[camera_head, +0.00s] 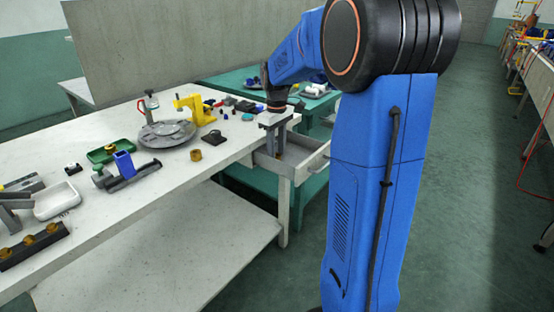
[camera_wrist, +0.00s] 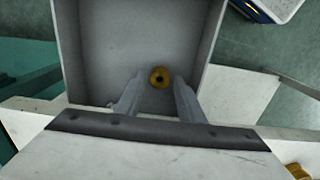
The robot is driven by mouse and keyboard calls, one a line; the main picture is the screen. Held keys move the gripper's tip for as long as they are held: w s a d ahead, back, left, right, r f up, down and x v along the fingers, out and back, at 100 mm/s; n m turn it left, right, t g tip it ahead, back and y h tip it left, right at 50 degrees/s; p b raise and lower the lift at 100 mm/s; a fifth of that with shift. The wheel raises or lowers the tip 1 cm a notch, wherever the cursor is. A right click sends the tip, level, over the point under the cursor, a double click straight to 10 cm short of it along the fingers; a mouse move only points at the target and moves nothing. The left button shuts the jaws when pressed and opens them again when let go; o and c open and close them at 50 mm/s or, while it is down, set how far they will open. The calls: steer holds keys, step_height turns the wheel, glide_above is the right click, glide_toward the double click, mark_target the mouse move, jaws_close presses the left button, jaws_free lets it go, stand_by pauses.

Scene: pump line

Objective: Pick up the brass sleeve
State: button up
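A brass sleeve (camera_wrist: 159,77), a small gold ring with a dark hole, lies on the floor of the open grey drawer (camera_wrist: 100,40) in the wrist view. My gripper (camera_wrist: 158,83) is open, its two grey fingers on either side of the sleeve in the picture with gaps showing. How far the tips are above the sleeve I cannot tell. In the head view my gripper (camera_head: 272,147) points down at the open drawer (camera_head: 312,164), and the sleeve inside is hidden. Another brass piece (camera_head: 195,155) stands on the white table.
The drawer's walls surround my fingers closely. The white table (camera_head: 150,205) bears a grey round plate (camera_head: 167,134), a yellow stand (camera_head: 195,108), a green tray (camera_head: 110,152), a white dish (camera_head: 57,201) and a dark rack with brass pieces (camera_head: 34,247). Open floor lies right.

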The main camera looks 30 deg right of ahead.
mark_target(277, 155)
steer(key=shift+f, duration=0.3)
stand_by(0.4)
steer(key=c, duration=0.7)
steer(key=shift+o, duration=0.2)
steer(key=shift+r, duration=0.7)
steer(key=shift+r, duration=2.15)
